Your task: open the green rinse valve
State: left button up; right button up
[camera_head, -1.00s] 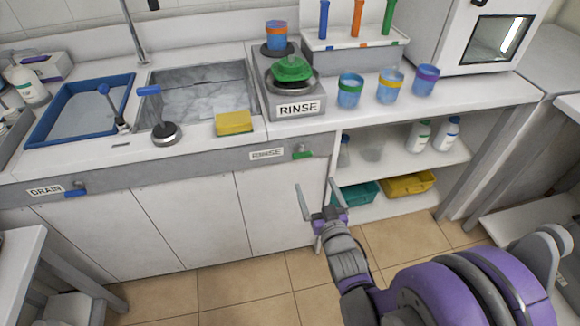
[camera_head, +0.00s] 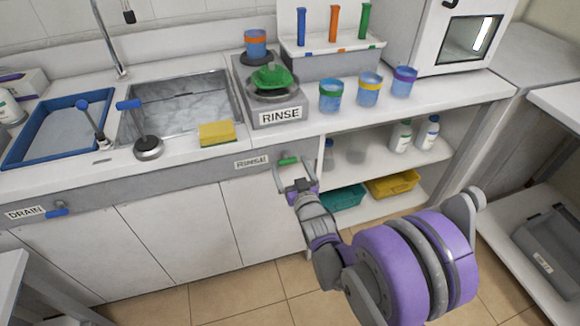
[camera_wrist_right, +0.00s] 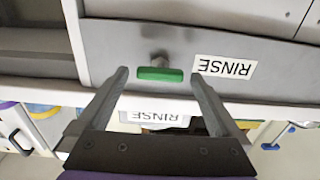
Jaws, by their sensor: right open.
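The green rinse valve (camera_head: 289,161) is a small green handle on the grey front panel under the counter, beside a RINSE label (camera_head: 251,162). In the right wrist view the valve (camera_wrist_right: 160,74) lies crosswise on its grey stem, between and just beyond my fingertips. My right gripper (camera_head: 293,168) is open and empty, with its fingers pointing at the panel on either side of the handle. The right gripper also shows in the wrist view (camera_wrist_right: 159,73). I cannot tell whether a finger touches the handle. My left gripper is not in view.
A blue-handled DRAIN valve (camera_head: 57,212) is at the far left of the panel. Above are the sink (camera_head: 180,105), a yellow sponge (camera_head: 217,133) and the RINSE stand (camera_head: 280,116) with a green piece. Shelves with teal (camera_head: 343,198) and yellow (camera_head: 393,184) bins lie right of the arm.

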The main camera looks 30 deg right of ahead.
jog(key=c, duration=1.3)
jog(key=shift+n, duration=0.5)
jog(key=n+b, duration=0.1)
jog(key=n, duration=0.2)
jog(key=shift+n, duration=0.4)
jog(key=n+b, duration=0.1)
jog(key=n, duration=0.3)
jog(key=shift+n+b, duration=0.3)
jog(key=shift+b, duration=0.1)
jog(key=n+b, duration=0.1)
jog(key=n, duration=0.3)
jog(key=shift+f, duration=0.1)
jog(key=shift+n+b, duration=0.85)
jog(key=shift+n, duration=1.65)
